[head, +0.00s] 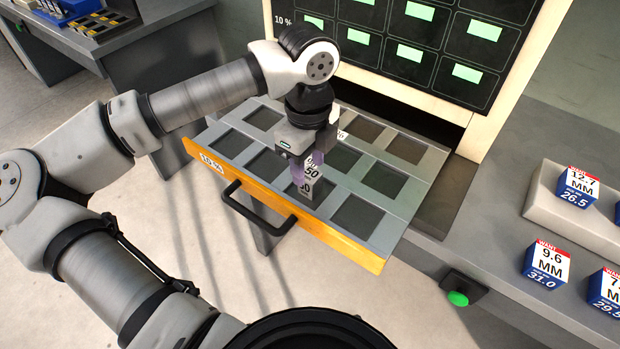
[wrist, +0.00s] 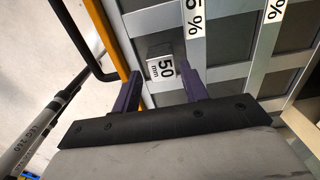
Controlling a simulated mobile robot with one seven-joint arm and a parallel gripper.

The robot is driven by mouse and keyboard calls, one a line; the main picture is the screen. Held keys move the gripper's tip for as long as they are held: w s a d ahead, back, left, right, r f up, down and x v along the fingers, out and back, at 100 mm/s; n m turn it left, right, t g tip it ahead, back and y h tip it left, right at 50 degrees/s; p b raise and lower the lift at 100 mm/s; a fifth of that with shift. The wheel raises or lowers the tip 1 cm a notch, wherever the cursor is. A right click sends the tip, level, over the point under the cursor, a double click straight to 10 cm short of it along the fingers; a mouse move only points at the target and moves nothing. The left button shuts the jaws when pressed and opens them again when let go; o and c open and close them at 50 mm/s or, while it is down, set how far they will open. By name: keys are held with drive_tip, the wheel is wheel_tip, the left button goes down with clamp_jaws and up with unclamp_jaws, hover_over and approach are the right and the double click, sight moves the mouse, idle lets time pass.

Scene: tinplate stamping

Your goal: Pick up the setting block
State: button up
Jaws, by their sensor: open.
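The setting block (head: 312,184) is a small grey block marked 50. It stands in a front-row pocket of the pulled-out drawer (head: 376,254), which has a yellow front. In the wrist view the block (wrist: 161,67) shows its "50 mm" face just ahead of the fingertips, in line with the gap between them. My gripper (head: 306,167) points down over the drawer at the block and partly hides it in the head view. Its two purple fingers are apart with nothing clasped between them in the wrist view (wrist: 161,84). Whether the fingers touch the block cannot be told.
The drawer's other visible pockets look empty. A black handle (head: 258,210) sticks out of its front. The cabinet with green-labelled panels (head: 405,45) rises behind. Labelled blue-and-white blocks (head: 548,263) stand on the right-hand bench, near a green button (head: 458,298).

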sight(310, 174)
drive_tip(key=shift+d+f+p, duration=0.15)
drive_tip(key=shift+f+p, duration=0.6)
drive_tip(key=shift+f, duration=1.55)
drive_tip(key=shift+w, duration=0.1)
clamp_jaws()
drive_tip(key=shift+r, duration=0.15)
wheel_tip(310, 174, up, 20)
drive_tip(key=b, duration=0.3)
